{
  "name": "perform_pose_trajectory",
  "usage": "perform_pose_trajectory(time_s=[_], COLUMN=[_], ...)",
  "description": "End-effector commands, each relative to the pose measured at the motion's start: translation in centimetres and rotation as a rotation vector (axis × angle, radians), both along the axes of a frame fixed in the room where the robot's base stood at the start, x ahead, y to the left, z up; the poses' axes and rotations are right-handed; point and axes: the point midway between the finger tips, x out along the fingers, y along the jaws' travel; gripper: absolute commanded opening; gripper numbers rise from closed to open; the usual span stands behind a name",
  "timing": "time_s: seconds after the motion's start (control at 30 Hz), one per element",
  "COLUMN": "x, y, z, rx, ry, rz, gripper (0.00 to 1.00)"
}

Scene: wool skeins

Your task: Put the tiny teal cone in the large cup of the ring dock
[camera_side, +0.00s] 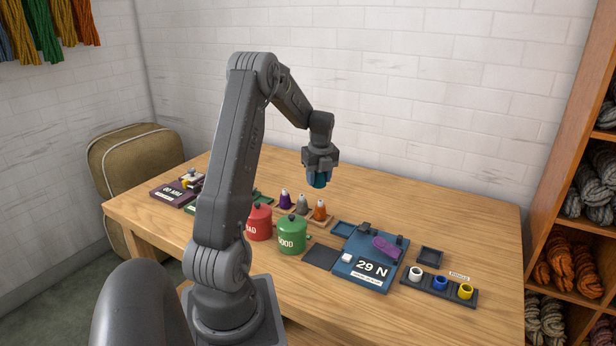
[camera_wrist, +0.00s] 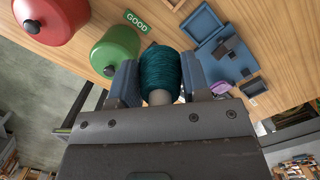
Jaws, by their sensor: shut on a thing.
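My gripper (camera_side: 319,170) is shut on the teal cone and holds it well above the table, toward the back. The teal cone (camera_wrist: 160,68) is dark teal yarn with a pale core end, between both jaws in the wrist view. In the side view only its lower part (camera_side: 318,182) shows under the jaws. The ring dock (camera_side: 430,292) appears to be the dark strip at the table's front right, with white (camera_side: 415,273), blue (camera_side: 440,282) and yellow (camera_side: 465,291) round cups. I cannot tell which cup is large. The dock is not seen in the wrist view.
Red (camera_side: 258,224) and green (camera_side: 292,236) lidded pots stand left of centre. Behind them are purple, grey and orange cones (camera_side: 303,205). A blue board (camera_side: 362,275) marked "29 N" lies left of the dock, and a small dark tray (camera_side: 429,257) behind the dock.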

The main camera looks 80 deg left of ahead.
Motion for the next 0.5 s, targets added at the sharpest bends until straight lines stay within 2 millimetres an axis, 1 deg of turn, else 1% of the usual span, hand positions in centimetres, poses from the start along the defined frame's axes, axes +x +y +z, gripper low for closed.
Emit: perform_pose_trajectory(time_s=[0.03, 0.17, 0.2, 0.27, 0.3, 0.37, 0.4, 0.47, 0.5], x=[2.0, 7.5, 9.2, 11.7, 13.2, 15.6, 17.0, 19.1, 20.4], y=[-0.6, -2.7, -3.6, -5.0, -6.0, -7.7, -8.9, -10.8, -12.1], z=[-0.3, -1.0, -1.2, -1.6, -1.9, -2.3, -2.5, -3.0, -3.3], rx=[-0.001, 0.000, -0.001, -0.001, 0.000, 0.000, 0.000, 0.000, 0.000], ry=[0.001, 0.000, 0.001, 0.001, 0.000, 0.000, 0.001, 0.000, 0.000], rz=[-0.049, -0.188, -0.234, -0.298, -0.341, -0.405, -0.446, -0.510, -0.549], gripper=[0.20, 0.20, 0.20, 0.20, 0.20, 0.20, 0.20, 0.20, 0.20])
